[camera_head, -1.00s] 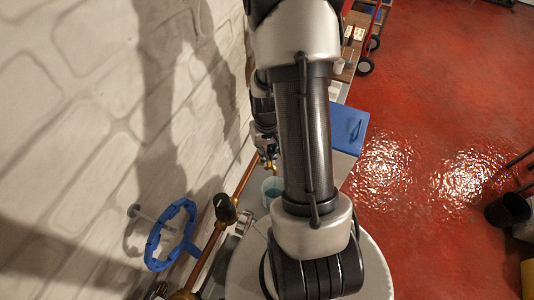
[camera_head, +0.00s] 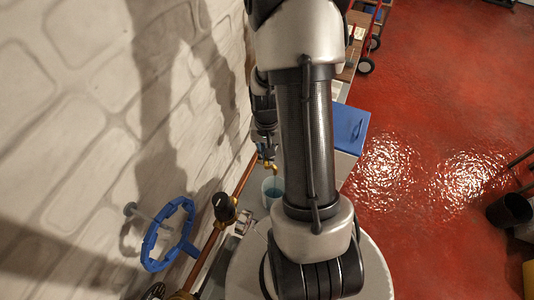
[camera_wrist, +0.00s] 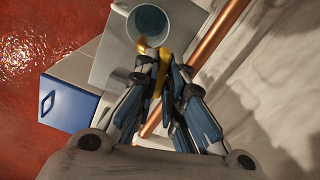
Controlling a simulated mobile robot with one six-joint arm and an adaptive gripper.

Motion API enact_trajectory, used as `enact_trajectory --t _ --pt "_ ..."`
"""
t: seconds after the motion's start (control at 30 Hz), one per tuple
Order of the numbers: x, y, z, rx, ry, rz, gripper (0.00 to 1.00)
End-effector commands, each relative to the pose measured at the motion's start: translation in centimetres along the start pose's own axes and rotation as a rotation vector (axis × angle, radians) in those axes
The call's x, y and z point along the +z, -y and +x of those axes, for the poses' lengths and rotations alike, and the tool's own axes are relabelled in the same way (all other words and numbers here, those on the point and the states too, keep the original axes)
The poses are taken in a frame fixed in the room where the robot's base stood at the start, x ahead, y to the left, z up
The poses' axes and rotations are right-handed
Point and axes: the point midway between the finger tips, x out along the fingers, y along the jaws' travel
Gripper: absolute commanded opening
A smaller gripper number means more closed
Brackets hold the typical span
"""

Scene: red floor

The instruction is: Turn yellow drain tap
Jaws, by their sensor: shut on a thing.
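The yellow drain tap (camera_head: 269,165) sits low on the copper pipe along the wall, just beyond my arm. In the wrist view its yellow handle (camera_wrist: 158,72) shows between my fingers. My gripper (camera_head: 264,147) is shut on this handle; in the wrist view the fingers (camera_wrist: 164,62) flank it closely. A light bucket (camera_head: 270,190) with bluish contents stands below the tap and also shows in the wrist view (camera_wrist: 135,22). A thin pale streak shows between tap and bucket; I cannot tell for sure whether it is water.
The copper pipe (camera_head: 244,178) runs along the white brick wall, with a black-knobbed valve (camera_head: 224,207) and a blue handwheel (camera_head: 168,235) nearer me. A blue box (camera_head: 349,129) stands right of the tap. Open red floor lies to the right.

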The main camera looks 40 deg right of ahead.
Motion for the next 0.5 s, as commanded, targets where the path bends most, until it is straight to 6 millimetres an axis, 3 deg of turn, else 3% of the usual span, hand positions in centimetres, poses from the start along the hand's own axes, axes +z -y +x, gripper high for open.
enact_trajectory --t 0.5 --pt "-0.01 0.00 0.00 0.000 0.000 0.259 0.00"
